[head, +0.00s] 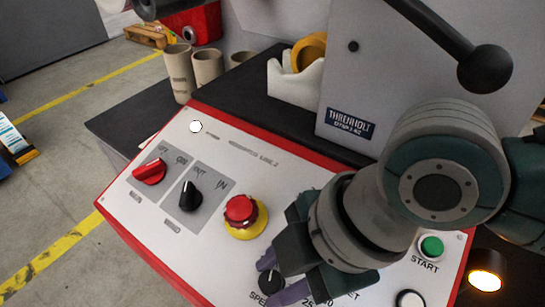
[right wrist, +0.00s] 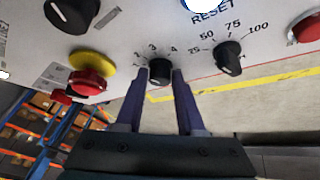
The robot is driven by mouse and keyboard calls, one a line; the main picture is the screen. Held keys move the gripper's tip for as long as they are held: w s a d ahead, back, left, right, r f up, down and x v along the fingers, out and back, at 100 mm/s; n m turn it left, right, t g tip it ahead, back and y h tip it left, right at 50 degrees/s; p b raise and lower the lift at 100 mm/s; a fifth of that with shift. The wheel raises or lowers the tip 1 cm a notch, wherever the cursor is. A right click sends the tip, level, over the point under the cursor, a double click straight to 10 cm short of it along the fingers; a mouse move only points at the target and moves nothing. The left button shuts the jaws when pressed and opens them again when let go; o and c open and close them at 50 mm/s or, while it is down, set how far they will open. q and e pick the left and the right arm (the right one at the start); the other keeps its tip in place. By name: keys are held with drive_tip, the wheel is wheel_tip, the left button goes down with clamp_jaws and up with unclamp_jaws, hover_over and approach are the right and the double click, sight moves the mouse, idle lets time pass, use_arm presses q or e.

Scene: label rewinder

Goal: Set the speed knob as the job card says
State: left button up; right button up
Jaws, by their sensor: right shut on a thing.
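The speed knob (head: 269,277) is a small black dial low on the white control panel, with part of its "SPE…" label showing below it. In the right wrist view the knob (right wrist: 160,73) has a scale with 2, 3 and 4 above it. My right gripper (head: 280,276) is shut on it, with one purple finger on each side. I cannot read which number its pointer faces. A second black knob (right wrist: 228,58), with a 25 to 100 scale, sits to the right. No readable job card shows. My left gripper is not in view.
A red emergency stop (head: 239,210) on a yellow collar is close to my gripper. A red switch (head: 149,172), a black switch (head: 190,196) and a green START button (head: 431,247) are also on the panel. Cardboard cores (head: 180,75) stand behind. A black-handled lever (head: 485,70) overhangs the upper right.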

clamp_jaws()
drive_tip(key=shift+s+r+m+t+p, duration=0.15)
drive_tip(key=shift+m+t+p, duration=0.15)
drive_tip(key=shift+m+p, duration=0.4)
drive_tip(key=m+t+p, duration=0.1)
drive_tip(key=p, duration=0.1)
drive_tip(key=shift+s+m+p, duration=0.1)
drive_tip(key=shift+m+p, duration=0.2)
drive_tip(key=shift+m, duration=0.1)
drive_tip(key=m+t+p, duration=0.2)
drive_tip(key=shift+s+m, duration=0.1)
drive_tip(key=shift+m, duration=0.2)
drive_tip(key=shift+f+m+t+p, duration=0.2)
drive_tip(key=shift+m+t+p, duration=0.3)
drive_tip(key=shift+m, duration=0.3)
